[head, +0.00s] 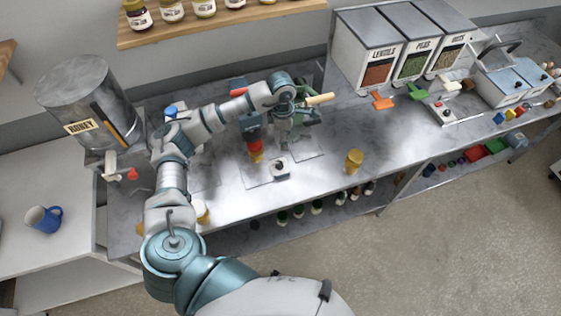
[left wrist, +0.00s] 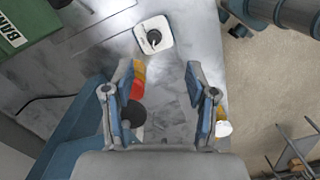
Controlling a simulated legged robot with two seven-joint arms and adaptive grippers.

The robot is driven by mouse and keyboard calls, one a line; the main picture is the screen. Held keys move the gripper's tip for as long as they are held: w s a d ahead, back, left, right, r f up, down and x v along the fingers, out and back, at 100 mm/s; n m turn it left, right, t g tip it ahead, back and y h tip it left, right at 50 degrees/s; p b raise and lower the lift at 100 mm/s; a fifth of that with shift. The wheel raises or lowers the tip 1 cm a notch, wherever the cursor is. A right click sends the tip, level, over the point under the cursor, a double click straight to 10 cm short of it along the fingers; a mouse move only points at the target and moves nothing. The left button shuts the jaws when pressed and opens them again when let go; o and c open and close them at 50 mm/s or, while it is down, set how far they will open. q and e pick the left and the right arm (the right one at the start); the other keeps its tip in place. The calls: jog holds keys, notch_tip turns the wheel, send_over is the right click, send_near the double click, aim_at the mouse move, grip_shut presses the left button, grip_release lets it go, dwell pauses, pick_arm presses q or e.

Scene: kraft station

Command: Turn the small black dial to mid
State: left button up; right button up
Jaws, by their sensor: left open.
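The small black dial (head: 279,166) sits on a white square base on the grey counter, near its front edge. In the left wrist view the dial (left wrist: 154,38) shows at the top, with a pale mark on its knob; I cannot read its setting. My left gripper (head: 284,138) hangs over the counter just behind the dial. In the left wrist view the gripper (left wrist: 159,78) has its two fingers wide apart with nothing between them, and the dial lies beyond the fingertips, untouched. My right gripper is not in view.
A red and yellow item (head: 256,152) stands close left of the dial. A yellow jar (head: 354,161) stands to its right. A green machine (head: 306,115) is behind. A honey tank (head: 92,100) stands left, bins (head: 370,60) at the back right. Counter between dial and jar is clear.

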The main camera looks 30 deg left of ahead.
pick_arm(q)
jog(key=a, duration=0.2)
jog(key=p, duration=0.2)
send_over(279, 163)
jog(key=shift+y, duration=0.4)
notch_tip(279, 163, down, 9)
jog(key=shift+w+f, duration=0.1)
notch_tip(279, 163, down, 7)
jog(key=shift+p, duration=0.7)
jog(key=shift+f, duration=0.35)
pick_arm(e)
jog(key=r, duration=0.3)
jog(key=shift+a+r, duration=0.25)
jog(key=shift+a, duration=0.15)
pick_arm(q)
grip_shut()
